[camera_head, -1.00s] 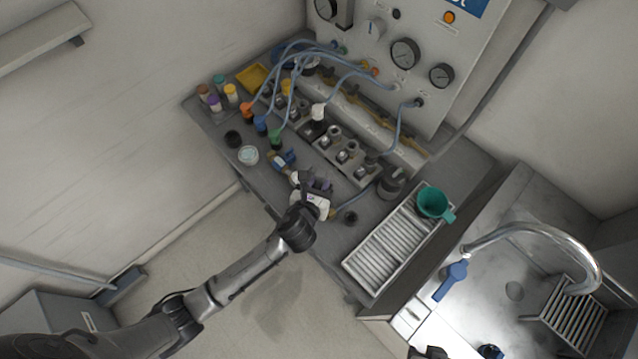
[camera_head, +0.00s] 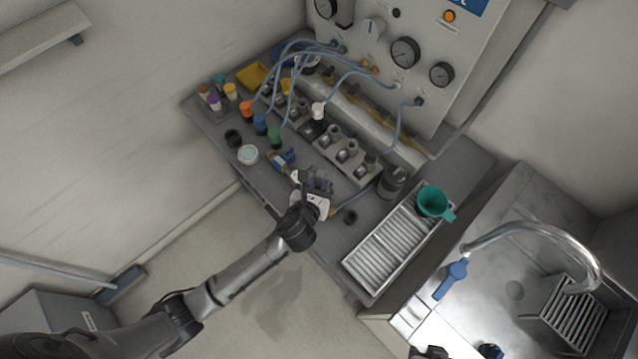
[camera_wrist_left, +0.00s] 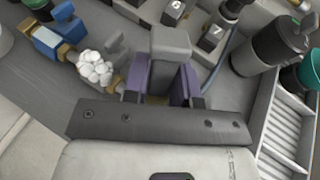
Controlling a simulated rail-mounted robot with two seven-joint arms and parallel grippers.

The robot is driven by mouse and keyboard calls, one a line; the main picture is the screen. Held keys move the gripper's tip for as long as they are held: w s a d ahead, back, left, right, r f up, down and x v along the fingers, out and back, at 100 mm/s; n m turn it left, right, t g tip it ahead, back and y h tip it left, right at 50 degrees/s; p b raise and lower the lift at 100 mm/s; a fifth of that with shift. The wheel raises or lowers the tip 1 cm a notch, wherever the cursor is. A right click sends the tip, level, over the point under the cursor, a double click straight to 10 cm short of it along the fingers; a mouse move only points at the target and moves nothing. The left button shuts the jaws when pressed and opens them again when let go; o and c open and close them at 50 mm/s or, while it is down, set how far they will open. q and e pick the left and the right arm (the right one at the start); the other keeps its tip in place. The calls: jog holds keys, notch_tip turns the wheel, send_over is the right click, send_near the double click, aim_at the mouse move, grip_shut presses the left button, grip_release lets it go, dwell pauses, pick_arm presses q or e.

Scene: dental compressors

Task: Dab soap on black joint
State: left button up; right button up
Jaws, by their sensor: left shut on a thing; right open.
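A line of small fittings lies near the bench's front edge. It has a blue valve (camera_wrist_left: 45,40) with brass ends, which also shows in the head view (camera_head: 284,160). White foam (camera_wrist_left: 95,68) covers the joint right of the blue valve, so any black part under it is hidden. What seems to be my right gripper (camera_head: 430,352) barely shows at the bottom edge, far from the fittings.
A white dish (camera_head: 248,155) and black cup (camera_head: 233,137) stand left of the fittings. Several coloured bottles (camera_head: 230,91) stand behind. A ribbed tray (camera_head: 390,245) with a green funnel (camera_head: 433,202) is at right, beside the sink (camera_head: 500,260). Blue hoses (camera_head: 315,52) run to the gauge panel.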

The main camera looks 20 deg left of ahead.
dwell(0.6)
pick_arm(q)
jog(key=shift+f+p, duration=0.15)
jog(key=shift+p, duration=0.2)
dwell(0.3)
dwell(0.6)
notch_tip(320, 180, up, 7)
jog(key=p, duration=0.9)
dwell(0.4)
dwell(0.4)
